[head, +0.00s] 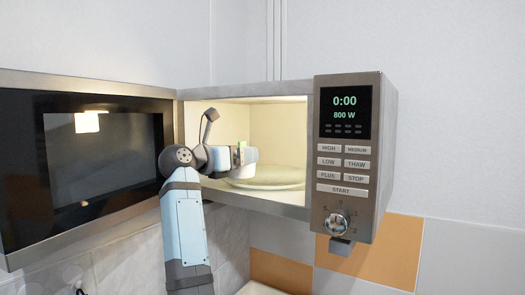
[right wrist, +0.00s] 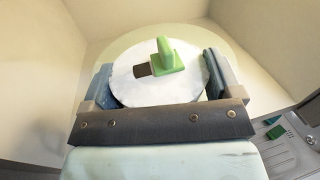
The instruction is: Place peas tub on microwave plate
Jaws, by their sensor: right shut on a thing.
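The peas tub (head: 251,156) is a small white round tub inside the open microwave, above the left part of the plate. In the right wrist view its white top (right wrist: 185,90) carries a green block and a dark square. My right gripper (head: 239,156) is shut on the tub, with a finger on each side of it in the right wrist view (right wrist: 160,82). The pale microwave plate (head: 272,184) lies on the cavity floor, and its rim shows behind the tub (right wrist: 122,42). Whether the tub's base touches the plate is hidden. My left gripper is out of view.
The microwave door (head: 105,150) stands wide open to the left. The control panel (head: 345,150), reading 0:00, borders the opening on the right. The cavity walls (right wrist: 240,45) are close around the gripper. The right part of the plate is bare.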

